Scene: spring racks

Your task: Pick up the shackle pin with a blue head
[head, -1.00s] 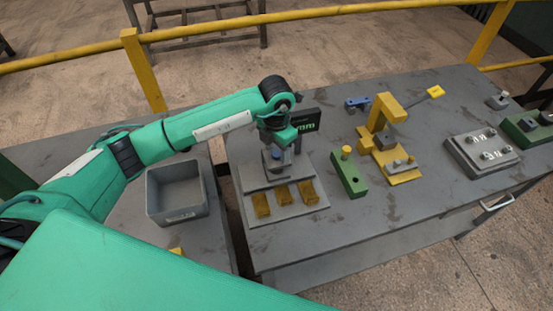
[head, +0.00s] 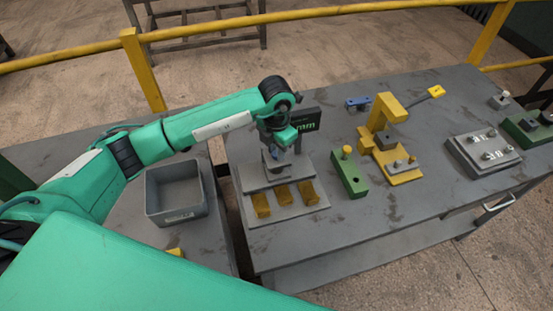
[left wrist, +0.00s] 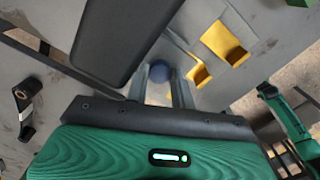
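The shackle pin's round blue head (left wrist: 160,71) shows in the left wrist view, between the tips of my left gripper (left wrist: 160,80). The fingers stand apart, one on each side of it; I cannot tell whether they touch it. The pin's shank is hidden. In the head view my left gripper (head: 275,158) points down over the back part of a grey stepped fixture (head: 236,187), and the pin is mostly hidden there. My right gripper is not in view.
The fixture has yellow cradles (head: 284,194) in front and a dark display (head: 305,121) behind. A grey bin (head: 183,215) stands to the left. To the right are a green block (head: 352,180), a yellow stand (head: 387,105) and a grey plate (head: 470,158) with pegs.

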